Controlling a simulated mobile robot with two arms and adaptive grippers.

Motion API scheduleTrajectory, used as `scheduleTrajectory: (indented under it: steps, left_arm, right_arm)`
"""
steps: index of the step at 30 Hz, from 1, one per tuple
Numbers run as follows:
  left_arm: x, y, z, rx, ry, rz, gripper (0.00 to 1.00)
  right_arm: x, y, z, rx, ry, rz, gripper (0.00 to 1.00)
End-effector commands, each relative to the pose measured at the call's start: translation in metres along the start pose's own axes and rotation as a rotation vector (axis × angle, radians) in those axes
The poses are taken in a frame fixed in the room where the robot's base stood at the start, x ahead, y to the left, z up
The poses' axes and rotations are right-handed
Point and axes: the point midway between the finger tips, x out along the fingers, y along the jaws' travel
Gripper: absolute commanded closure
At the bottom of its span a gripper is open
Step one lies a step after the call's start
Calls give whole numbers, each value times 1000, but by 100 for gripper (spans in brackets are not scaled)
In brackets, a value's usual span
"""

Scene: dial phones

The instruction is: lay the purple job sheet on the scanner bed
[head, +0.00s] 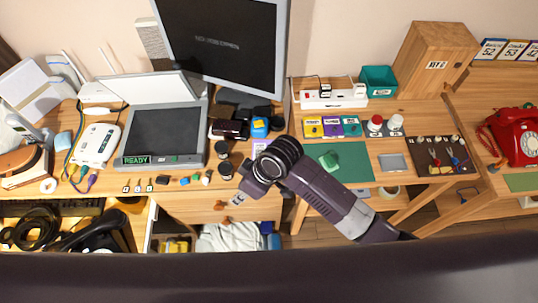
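The scanner (163,135) stands on the left part of the desk with its lid raised, its dark bed bare and a green READY display at its front edge. A pale purple sheet (260,147) shows just above my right arm's wrist, partly hidden by it; I cannot be sure it is the job sheet. A small purple item (332,126) also lies between a yellow and a teal one farther right. My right gripper (230,203) hangs over the desk's front edge, right of the scanner. Its fingers are too small to read. My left gripper is not in view.
A monitor (225,45) stands behind the scanner. Dark jars (223,149) and small blocks (185,181) lie right of and before it. A white box with cables (96,145) is left. A green mat (352,163) and a red phone (516,136) are right.

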Motion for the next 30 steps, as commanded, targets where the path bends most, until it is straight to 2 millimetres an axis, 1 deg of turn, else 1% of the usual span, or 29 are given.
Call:
scheduleTrajectory:
  steps: [1, 5, 8, 13, 15, 19, 24, 30]
  left_arm:
    - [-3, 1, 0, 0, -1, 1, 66]
    - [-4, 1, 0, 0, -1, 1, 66]
    - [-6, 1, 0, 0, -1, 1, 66]
    - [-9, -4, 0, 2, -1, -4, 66]
    - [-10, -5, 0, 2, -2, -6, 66]
    - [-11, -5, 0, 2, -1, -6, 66]
    - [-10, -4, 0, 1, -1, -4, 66]
    - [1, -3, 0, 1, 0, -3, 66]
  right_arm:
    - [-4, 1, -6, -53, -24, -2, 75]
    - [-6, 6, -14, -173, -91, -17, 75]
    - [-10, 17, -16, -260, -155, -15, 75]
    - [-23, 49, -10, -374, -283, 2, 75]
    - [-30, 63, -8, -404, -329, 12, 75]
    - [-40, 83, -2, -436, -392, 27, 75]
    - [-45, 94, 1, -447, -425, 34, 75]
    - [-35, 96, 6, -448, -426, 33, 75]
